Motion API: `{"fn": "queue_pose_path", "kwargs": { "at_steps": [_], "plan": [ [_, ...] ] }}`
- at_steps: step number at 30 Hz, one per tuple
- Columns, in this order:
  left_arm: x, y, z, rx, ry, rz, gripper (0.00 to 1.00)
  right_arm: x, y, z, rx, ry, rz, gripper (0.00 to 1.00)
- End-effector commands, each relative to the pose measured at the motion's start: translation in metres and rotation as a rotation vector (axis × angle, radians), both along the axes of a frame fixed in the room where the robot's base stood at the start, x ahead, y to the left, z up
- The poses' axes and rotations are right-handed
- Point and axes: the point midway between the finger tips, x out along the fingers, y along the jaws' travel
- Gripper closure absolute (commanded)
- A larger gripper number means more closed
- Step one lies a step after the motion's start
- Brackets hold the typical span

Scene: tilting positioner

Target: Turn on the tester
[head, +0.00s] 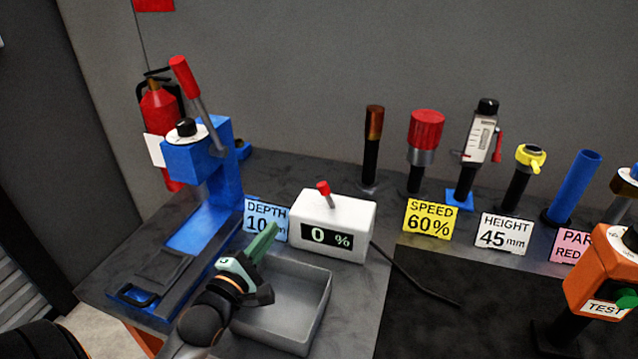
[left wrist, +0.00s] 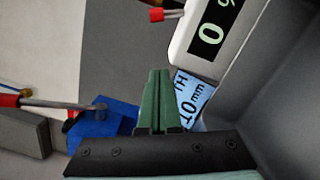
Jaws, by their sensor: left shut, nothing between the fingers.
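The tester is probably the white box (head: 333,224) with a red-tipped toggle lever (head: 325,193) on top; its display reads "0 %". The box also shows in the left wrist view (left wrist: 188,42), with the red lever tip (left wrist: 157,15) at the top. An orange box (head: 602,272) with a green button (head: 626,298) and a "TEST" label stands at the right edge. My left gripper (head: 270,232) has green fingers, shut and empty, above the grey tray and just left of and in front of the white box. In the left wrist view its fingers (left wrist: 158,100) point toward the blue card. My right gripper is not in view.
A blue press (head: 217,180) with a red-handled lever stands at left. A grey tray (head: 322,295) lies below my left gripper. Cards (head: 431,217) and several post-mounted devices (head: 426,130) line the back right. A black cable (head: 420,280) runs right from the white box.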

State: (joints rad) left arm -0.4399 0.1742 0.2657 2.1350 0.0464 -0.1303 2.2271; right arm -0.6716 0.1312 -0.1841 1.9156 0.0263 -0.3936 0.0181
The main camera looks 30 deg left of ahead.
Motion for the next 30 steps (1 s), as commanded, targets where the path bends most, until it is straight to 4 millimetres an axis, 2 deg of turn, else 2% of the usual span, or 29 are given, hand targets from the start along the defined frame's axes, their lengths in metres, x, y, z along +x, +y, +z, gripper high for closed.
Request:
{"fn": "queue_pose_path", "kwargs": {
  "at_steps": [11, 16, 20, 30],
  "plan": [
    [0.000, 0.000, 0.000, 0.001, 0.001, 0.000, 1.00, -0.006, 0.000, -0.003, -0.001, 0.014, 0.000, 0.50],
    [0.008, 0.001, 0.000, 0.001, 0.000, -0.001, 1.00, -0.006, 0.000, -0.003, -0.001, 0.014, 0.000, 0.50],
    [0.024, 0.004, 0.002, 0.002, -0.002, -0.001, 1.00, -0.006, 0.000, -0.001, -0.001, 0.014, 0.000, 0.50],
    [0.085, 0.014, 0.004, 0.002, -0.001, 0.000, 1.00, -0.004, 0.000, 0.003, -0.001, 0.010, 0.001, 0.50]
  ]
}}
